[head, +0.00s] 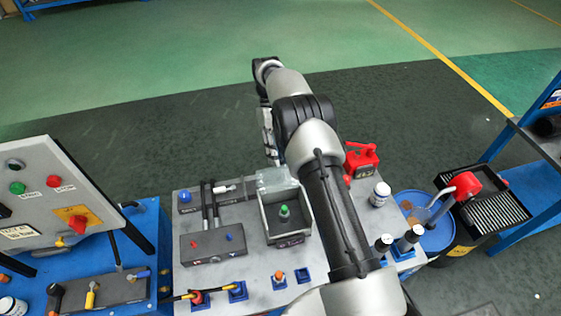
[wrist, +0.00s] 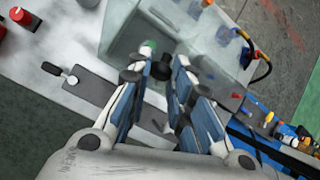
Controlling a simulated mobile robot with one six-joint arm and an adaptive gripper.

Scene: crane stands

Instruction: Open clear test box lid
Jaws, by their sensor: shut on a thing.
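The test box (head: 267,226) is a grey open-topped box on the bench, with a green button (head: 284,212) inside. Its clear lid (head: 275,180) stands raised at the box's far edge in the head view. My gripper (head: 271,158) is at the lid's far side, partly hidden by my arm. In the wrist view my gripper (wrist: 168,72) is shut on a dark part at the lid, which looks like its handle. The clear lid (wrist: 190,35) shows just beyond the fingertips. The exact contact is partly hidden by the fingers.
A grey switch box (head: 212,243) with levers stands left of the test box. Blue-based plugs (head: 280,281) line the front. A control panel (head: 45,200) stands at far left. Floor beyond the bench is clear.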

